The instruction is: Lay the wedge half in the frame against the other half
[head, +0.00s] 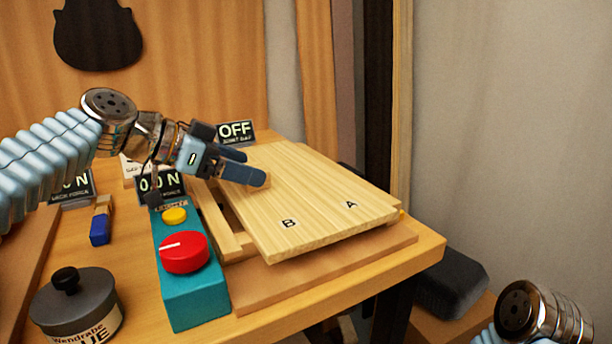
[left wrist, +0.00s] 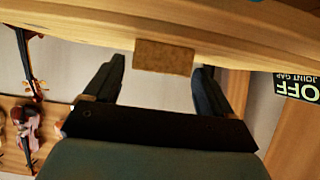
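The pale wedge half marked B (head: 275,205) and the half marked A (head: 352,190) lie side by side, and any gap between them is too fine to tell. They sit on the wooden frame (head: 222,228), whose left rail shows beside B. My left gripper (head: 256,168) is at the back left edge of B. In the left wrist view its fingers (left wrist: 160,78) are spread, with a small brown block (left wrist: 165,57) at the board's edge beyond and between them. I see no finger clearly touching it. Only my right arm shows, at the lower right; its gripper is out of view.
A teal box with a red knob (head: 184,252) stands left of the frame. A glue pot (head: 75,305) is at the front left. The joint gap sign (head: 236,132) behind reads OFF. Other signs and a blue-ended brush (head: 100,228) are at the left. The bench edge (head: 425,258) is close on the right.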

